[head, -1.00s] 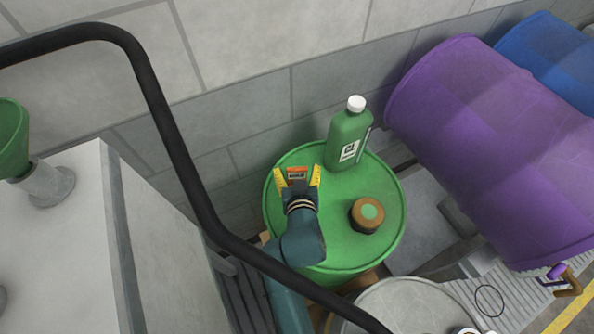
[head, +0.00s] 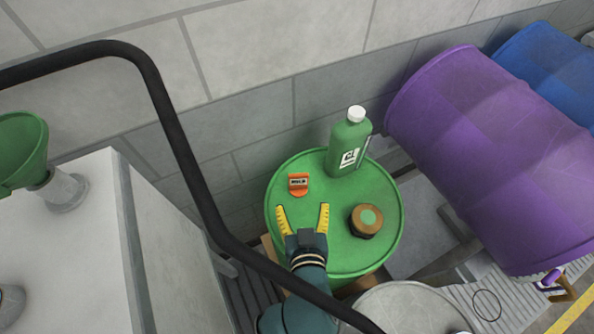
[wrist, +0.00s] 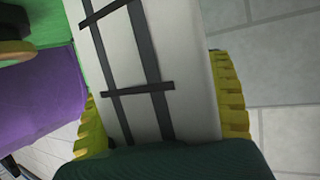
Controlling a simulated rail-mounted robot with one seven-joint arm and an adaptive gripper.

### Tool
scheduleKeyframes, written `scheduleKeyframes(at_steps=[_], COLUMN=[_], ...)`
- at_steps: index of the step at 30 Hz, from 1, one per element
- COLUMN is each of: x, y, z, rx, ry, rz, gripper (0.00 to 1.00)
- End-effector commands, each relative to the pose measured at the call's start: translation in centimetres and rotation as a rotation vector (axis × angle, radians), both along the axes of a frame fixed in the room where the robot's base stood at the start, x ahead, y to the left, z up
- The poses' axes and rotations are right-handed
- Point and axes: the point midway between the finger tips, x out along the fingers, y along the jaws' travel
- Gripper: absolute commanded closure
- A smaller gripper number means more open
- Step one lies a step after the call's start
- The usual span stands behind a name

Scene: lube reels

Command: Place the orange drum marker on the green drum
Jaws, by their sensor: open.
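The orange drum marker (head: 298,184), with a dark label on its face, rests on the top of the green drum (head: 325,255), toward its upper left. My gripper (head: 303,212) is open, with its yellow fingers spread and nothing between them. In the head view it is below the marker in the picture, apart from it and over the drum top. In the wrist view the yellow fingers (wrist: 165,110) show at both sides of a pale panel with dark strips; I cannot tell what that panel is.
A green bottle (head: 348,145) with a white cap and a brown cap-like piece (head: 366,221) also stand on the green drum. A purple drum (head: 480,150) lies to the right. A black rail (head: 180,160) crosses in front. The block wall (head: 275,60) is behind.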

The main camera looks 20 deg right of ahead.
Motion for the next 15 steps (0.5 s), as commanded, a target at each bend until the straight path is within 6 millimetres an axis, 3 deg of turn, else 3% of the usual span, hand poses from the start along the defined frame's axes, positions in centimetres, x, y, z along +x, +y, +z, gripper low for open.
scheduleKeyframes(at_steps=[2, 5, 8, 9, 12, 15], x=[0.3, 1.8, 3.4, 3.5, 2.4, 0.3], y=[0.0, 0.3, 1.0, 1.4, 2.5, 3.5], z=[0.7, 5.3, 14.5, 18.6, 27.9, 34.3], rx=[0.001, 0.004, 0.001, -0.007, -0.046, -0.092], ry=[-0.013, -0.103, -0.274, -0.351, -0.533, -0.668], rz=[0.003, 0.023, 0.075, 0.102, 0.172, 0.227], gripper=[0.18, 0.18, 0.18, 0.18, 0.18, 0.18])
